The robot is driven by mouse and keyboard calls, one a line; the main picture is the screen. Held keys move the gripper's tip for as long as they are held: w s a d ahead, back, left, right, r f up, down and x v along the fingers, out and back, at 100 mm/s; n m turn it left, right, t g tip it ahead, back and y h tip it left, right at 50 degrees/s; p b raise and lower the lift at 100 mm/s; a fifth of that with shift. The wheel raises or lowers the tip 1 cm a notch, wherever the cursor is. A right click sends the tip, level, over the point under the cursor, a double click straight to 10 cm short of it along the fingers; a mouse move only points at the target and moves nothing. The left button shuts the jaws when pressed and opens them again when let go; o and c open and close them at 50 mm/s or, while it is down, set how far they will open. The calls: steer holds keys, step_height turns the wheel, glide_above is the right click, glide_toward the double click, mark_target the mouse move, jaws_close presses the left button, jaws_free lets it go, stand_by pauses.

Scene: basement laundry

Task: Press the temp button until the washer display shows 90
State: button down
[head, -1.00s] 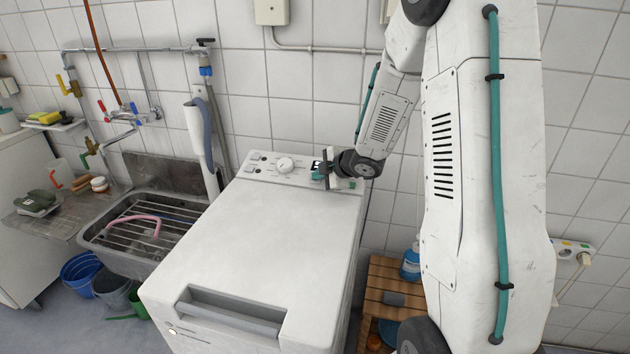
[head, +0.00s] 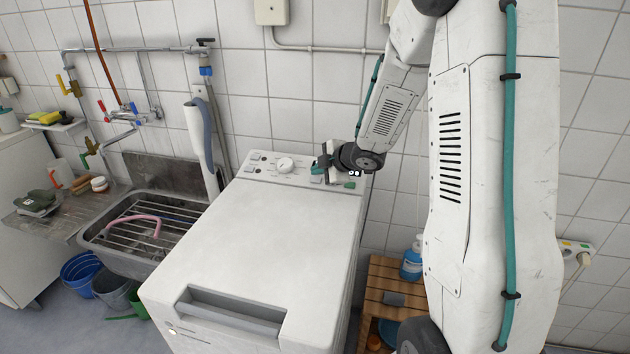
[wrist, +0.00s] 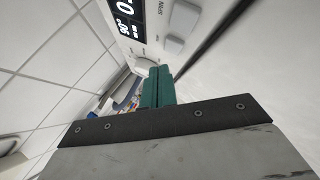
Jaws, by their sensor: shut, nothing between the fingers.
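The washer (head: 270,240) stands in the middle of the head view, its control panel along the back edge. My gripper (head: 316,170) is over the panel, right of the round dial (head: 285,164). Its teal fingers (wrist: 158,85) are shut and empty, with tips near the pale button; I cannot tell contact. My gripper hides part of the display in the head view.
A steel sink (head: 150,225) with a rack is at left, with buckets (head: 82,272) below. A wooden stool (head: 390,285) with a blue bottle (head: 411,262) stands right of the washer. The tiled wall is close behind the panel. The washer lid is clear.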

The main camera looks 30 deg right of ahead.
steer(key=shift+s+a+r, duration=0.15)
steer(key=shift+r, duration=0.55)
steer(key=shift+s+a+r, duration=0.15)
steer(key=shift+r, duration=0.5)
steer(key=shift+s+a+r, duration=0.15)
steer(key=shift+r, duration=0.55)
